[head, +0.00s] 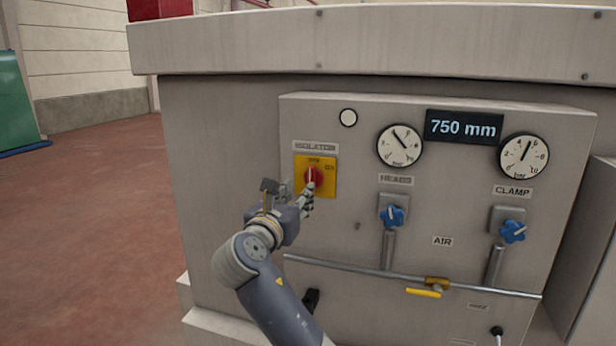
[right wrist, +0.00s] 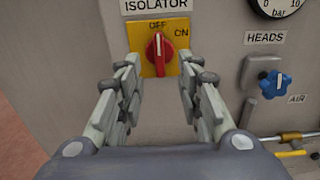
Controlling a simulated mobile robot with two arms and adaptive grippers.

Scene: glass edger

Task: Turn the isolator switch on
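The isolator switch is a red rotary knob (head: 311,177) on a yellow plate (head: 329,188), under an ISOLATOR label on the grey machine panel. In the right wrist view the knob (right wrist: 159,48) has its white mark upright, toward OFF; ON is printed to its upper right. My right gripper (head: 306,194) is in front of the plate, its fingers overlapping the lower part of the switch in the head view. In the right wrist view its fingers (right wrist: 158,82) are spread, one on each side below the knob, with nothing between them. Whether they touch the knob is unclear. My left gripper is not in view.
To the right are the blue HEADS knob (head: 392,216), the blue CLAMP knob (head: 513,231), two gauges and a 750 mm display (head: 464,127). A pipe with a yellow-handled valve (head: 424,292) runs below. Open red floor (head: 90,220) lies to the left.

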